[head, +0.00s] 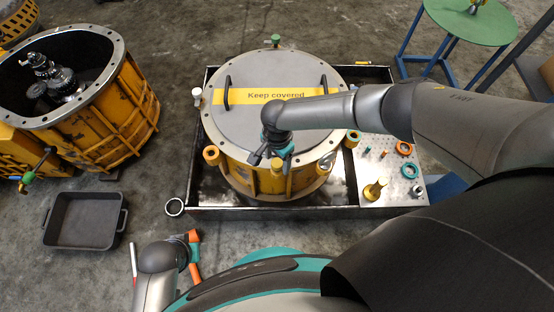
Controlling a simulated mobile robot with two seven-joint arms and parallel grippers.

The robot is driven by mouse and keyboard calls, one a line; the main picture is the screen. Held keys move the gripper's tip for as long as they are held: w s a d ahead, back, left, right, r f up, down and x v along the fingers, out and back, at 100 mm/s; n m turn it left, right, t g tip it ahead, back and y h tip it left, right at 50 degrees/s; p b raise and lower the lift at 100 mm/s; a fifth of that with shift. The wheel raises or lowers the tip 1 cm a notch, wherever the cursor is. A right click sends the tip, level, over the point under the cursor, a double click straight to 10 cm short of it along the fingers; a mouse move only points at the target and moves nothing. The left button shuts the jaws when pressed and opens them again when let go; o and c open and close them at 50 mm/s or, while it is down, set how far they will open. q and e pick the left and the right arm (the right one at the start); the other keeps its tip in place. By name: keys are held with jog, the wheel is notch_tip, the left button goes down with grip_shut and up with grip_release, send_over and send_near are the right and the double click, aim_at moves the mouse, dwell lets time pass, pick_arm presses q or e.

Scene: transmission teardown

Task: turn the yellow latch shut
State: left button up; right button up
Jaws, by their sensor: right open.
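A round grey lid (240,115) with a yellow "Keep covered" band lies on the yellow drum-shaped housing (240,174). Several yellow and orange fittings sit around its rim, one at the front right (326,162) and one at the right (353,138). I cannot tell for sure which is the yellow latch, or how it is turned. My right gripper (277,162) is open, pointing down at the front rim; the arm hides part of the lid and rim. My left gripper (194,254) is low at the left, beside orange pieces; its jaws are unclear.
The housing stands in a dark tray (195,190). A perforated plate (375,175) on the right holds rings and small parts. An open yellow housing (120,125) with gears is at left, near an empty black bin (82,222). A green table (470,22) is at the back right.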

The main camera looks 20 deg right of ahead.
grip_shut()
dwell(0.7)
